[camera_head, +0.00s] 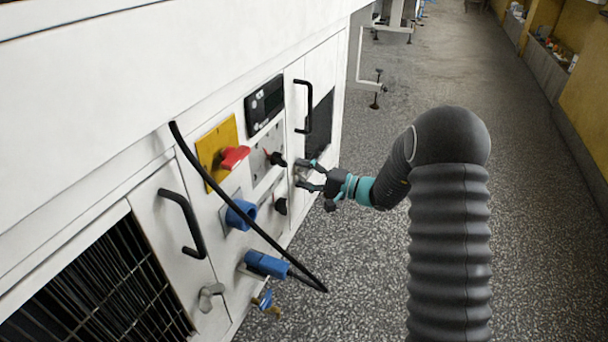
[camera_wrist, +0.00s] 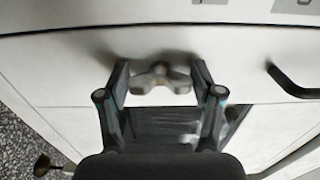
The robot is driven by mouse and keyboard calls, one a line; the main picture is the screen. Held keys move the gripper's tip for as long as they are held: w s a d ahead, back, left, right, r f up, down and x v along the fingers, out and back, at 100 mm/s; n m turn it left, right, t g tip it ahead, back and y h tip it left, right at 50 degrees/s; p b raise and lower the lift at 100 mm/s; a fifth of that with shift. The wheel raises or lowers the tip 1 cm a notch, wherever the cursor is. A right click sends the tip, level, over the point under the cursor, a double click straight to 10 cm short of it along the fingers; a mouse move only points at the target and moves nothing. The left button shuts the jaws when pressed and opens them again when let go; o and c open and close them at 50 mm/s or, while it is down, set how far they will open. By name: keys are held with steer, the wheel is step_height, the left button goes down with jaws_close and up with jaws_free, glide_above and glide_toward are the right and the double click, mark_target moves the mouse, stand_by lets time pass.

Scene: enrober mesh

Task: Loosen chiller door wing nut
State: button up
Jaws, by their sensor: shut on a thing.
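A grey metal wing nut (camera_wrist: 160,78) sits on a white door panel in the wrist view, its wings spread left and right. My gripper (camera_wrist: 161,72) has one dark finger on each side of it and is shut on the wing nut. In the head view my gripper (camera_head: 306,176) reaches the lower part of the right-hand white door (camera_head: 327,58), beneath its black handle (camera_head: 307,105). The wing nut is mostly hidden there by the fingers.
Left of my gripper, the panel carries a red switch on a yellow plate (camera_head: 208,163), blue connectors (camera_head: 266,264) and a hanging black cable (camera_head: 235,195). The speckled floor (camera_head: 345,275) to the right is open.

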steer(key=o, duration=1.2)
steer(key=shift+a, duration=0.1)
steer(key=shift+c, duration=0.2)
steer(key=shift+d, duration=0.2)
steer(key=v, duration=1.1)
steer(key=shift+s+d, duration=0.15)
steer(key=shift+d, duration=0.2)
